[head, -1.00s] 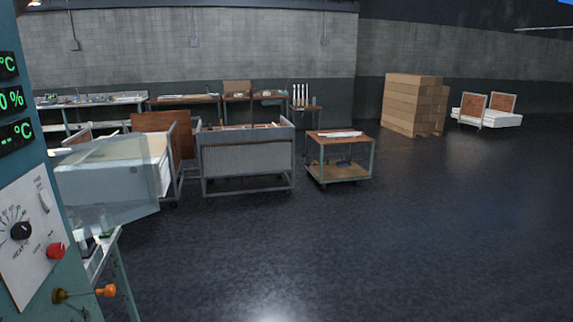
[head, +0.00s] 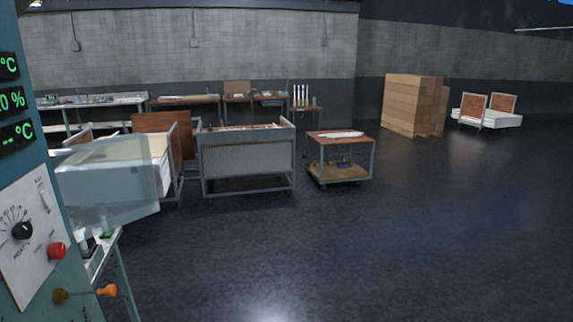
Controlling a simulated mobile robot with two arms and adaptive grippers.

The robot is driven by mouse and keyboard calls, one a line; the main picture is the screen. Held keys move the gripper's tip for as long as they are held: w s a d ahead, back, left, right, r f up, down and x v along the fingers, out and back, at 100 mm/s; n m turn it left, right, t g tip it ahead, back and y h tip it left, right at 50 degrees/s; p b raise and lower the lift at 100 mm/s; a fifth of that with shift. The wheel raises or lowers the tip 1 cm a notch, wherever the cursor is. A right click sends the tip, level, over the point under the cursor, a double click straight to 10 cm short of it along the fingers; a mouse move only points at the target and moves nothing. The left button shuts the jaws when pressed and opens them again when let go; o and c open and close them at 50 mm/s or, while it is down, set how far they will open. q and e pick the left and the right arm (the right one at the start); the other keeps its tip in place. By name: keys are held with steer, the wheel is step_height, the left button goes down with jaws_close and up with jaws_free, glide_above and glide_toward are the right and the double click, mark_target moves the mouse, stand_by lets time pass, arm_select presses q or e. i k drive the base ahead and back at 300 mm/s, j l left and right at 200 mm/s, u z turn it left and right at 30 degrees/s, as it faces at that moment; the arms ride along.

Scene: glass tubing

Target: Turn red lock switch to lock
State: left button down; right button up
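The red lock switch (head: 57,250) is a round red knob on the white panel plate (head: 33,238) of a teal machine at the left edge of the head view. A black dial (head: 22,231) with a printed scale sits to its left, and a small pale switch (head: 44,197) is above it. The lettering by the red knob is too small to read, so its setting cannot be told. Neither of my grippers shows in this view.
An orange-handled lever (head: 105,291) sticks out low on the machine. A clear guard (head: 107,180) juts out beside it. Carts, including a wooden-topped one (head: 340,136), and stacked boxes (head: 413,104) stand farther back. The dark floor (head: 370,250) is open at right.

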mark_target(57, 251)
steer(key=u, duration=1.45)
